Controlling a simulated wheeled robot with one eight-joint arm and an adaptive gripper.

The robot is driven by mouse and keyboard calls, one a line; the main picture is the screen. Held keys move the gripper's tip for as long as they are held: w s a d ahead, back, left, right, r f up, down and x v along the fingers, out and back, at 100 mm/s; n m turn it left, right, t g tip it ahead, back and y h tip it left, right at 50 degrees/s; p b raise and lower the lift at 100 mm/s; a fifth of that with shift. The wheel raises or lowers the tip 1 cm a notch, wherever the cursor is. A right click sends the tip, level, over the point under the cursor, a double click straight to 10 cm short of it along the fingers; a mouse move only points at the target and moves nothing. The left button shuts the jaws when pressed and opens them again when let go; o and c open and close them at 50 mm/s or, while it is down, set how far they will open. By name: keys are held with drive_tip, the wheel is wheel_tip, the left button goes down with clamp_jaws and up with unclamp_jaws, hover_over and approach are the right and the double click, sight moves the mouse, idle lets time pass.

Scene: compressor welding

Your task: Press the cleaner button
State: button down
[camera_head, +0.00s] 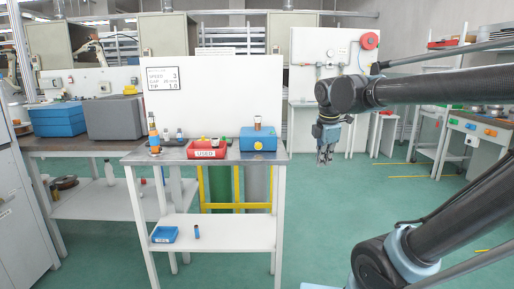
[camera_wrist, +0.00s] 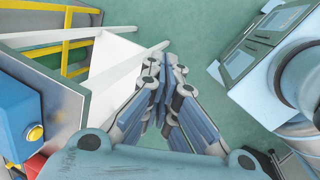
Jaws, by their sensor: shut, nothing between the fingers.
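A blue box (camera_head: 262,133), probably the cleaner, stands at the right end of the tabletop, with a yellow round button (camera_head: 258,146) on its front. The button (camera_wrist: 35,133) also shows at the left edge of the wrist view, on the blue box (camera_wrist: 12,105). My gripper (camera_head: 325,160) hangs fingers down over the floor, right of the table and apart from the box. In the wrist view its fingers (camera_wrist: 166,65) are together with nothing between them.
The table (camera_head: 135,157) also bears a red tray marked USED (camera_head: 201,154) and small bottles near an orange-blue tool (camera_head: 153,135). A white panel (camera_head: 215,95) rises behind. Green floor (camera_head: 330,215) is open right of the table.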

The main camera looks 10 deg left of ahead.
sight(258, 146)
drive_tip(key=a+r+n, duration=0.4)
drive_tip(key=a+n, duration=0.4)
drive_tip(key=a, duration=0.3)
drive_tip(key=w+a+r+n+t+y, duration=0.1)
drive_tip(key=a+r+n, duration=0.4)
drive_tip(key=a+n, duration=0.3)
drive_tip(key=a, duration=0.4)
drive_tip(key=shift+w+r+n, duration=0.2)
drive_tip(key=shift+r+n, duration=0.05)
drive_tip(key=shift+n, duration=0.05)
drive_tip(key=x, duration=0.9)
drive_tip(key=shift+w+f, duration=0.1)
drive_tip(key=shift+f, duration=0.05)
drive_tip(key=w, duration=0.2)
drive_tip(key=shift+w+a+f, duration=0.35)
drive_tip(key=shift+w+a, duration=0.2)
drive_tip(key=shift+w, duration=0.5)
